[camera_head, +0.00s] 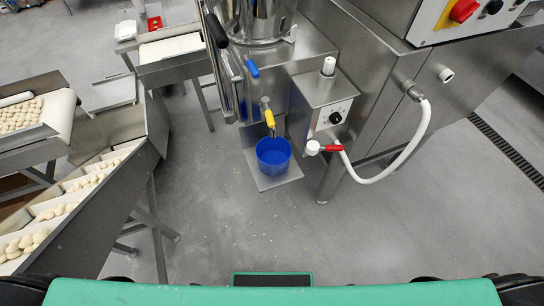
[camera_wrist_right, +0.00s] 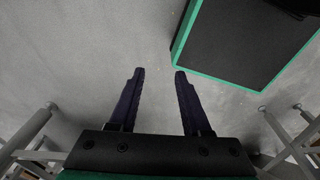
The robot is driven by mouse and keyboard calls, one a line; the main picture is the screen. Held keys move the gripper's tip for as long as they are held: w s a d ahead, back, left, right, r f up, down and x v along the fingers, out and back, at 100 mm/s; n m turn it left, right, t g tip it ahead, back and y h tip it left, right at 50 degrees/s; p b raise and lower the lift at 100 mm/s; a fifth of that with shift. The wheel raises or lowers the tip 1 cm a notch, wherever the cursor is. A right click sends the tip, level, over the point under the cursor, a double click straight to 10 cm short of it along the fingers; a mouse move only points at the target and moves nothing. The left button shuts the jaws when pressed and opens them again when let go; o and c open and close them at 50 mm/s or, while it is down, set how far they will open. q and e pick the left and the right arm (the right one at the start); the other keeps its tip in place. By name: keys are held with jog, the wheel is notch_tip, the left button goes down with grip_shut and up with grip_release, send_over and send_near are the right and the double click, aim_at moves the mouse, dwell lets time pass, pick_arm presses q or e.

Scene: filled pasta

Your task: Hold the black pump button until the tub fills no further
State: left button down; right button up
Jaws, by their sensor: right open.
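The blue tub (camera_head: 273,150) stands upright on a small metal plate (camera_head: 282,180) low on the machine. A tap with a yellow handle (camera_head: 269,117) hangs above it. I cannot tell how full the tub is. A round black knob or button (camera_head: 336,117) sits on the white panel of a steel box to the right of the tub. Another black button (camera_head: 494,7) is on the control panel at the top right. My right gripper (camera_wrist_right: 159,72) is open and empty, over bare grey floor in the right wrist view. My left gripper is not in view.
A white hose (camera_head: 410,149) with a red-handled valve (camera_head: 331,148) loops out beside the box. A red knob (camera_head: 464,10) is on the control panel. Conveyors with pasta pieces (camera_head: 92,178) stand at left.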

grip_shut()
jog(key=shift+w, duration=0.1)
jog(key=shift+a, duration=0.1)
dwell(1.3)
